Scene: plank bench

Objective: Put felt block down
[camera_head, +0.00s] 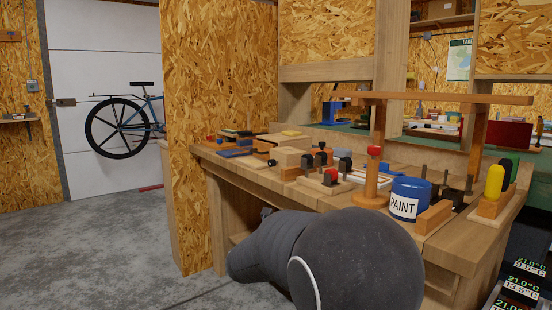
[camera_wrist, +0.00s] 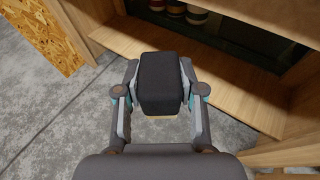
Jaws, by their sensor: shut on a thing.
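The felt block (camera_wrist: 160,88) is dark grey, with a thin tan strip along its near edge in the wrist view. My gripper (camera_wrist: 159,70) is shut on it, one finger on its left side and one on its right. The block is held clear, with grey concrete floor and a wooden shelf board (camera_wrist: 222,62) behind it in the picture. The head view shows the plank bench (camera_head: 463,257) behind my dark arm; the gripper and block are hidden there.
The bench top is crowded: a blue paint can (camera_head: 408,197), a wooden post stand (camera_head: 371,182), small dark-topped blocks, and a yellow-handled tool (camera_head: 494,182) at right. Several jars (camera_wrist: 197,14) stand at the back of the wrist view. Display boxes (camera_head: 522,285) stand at lower right.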

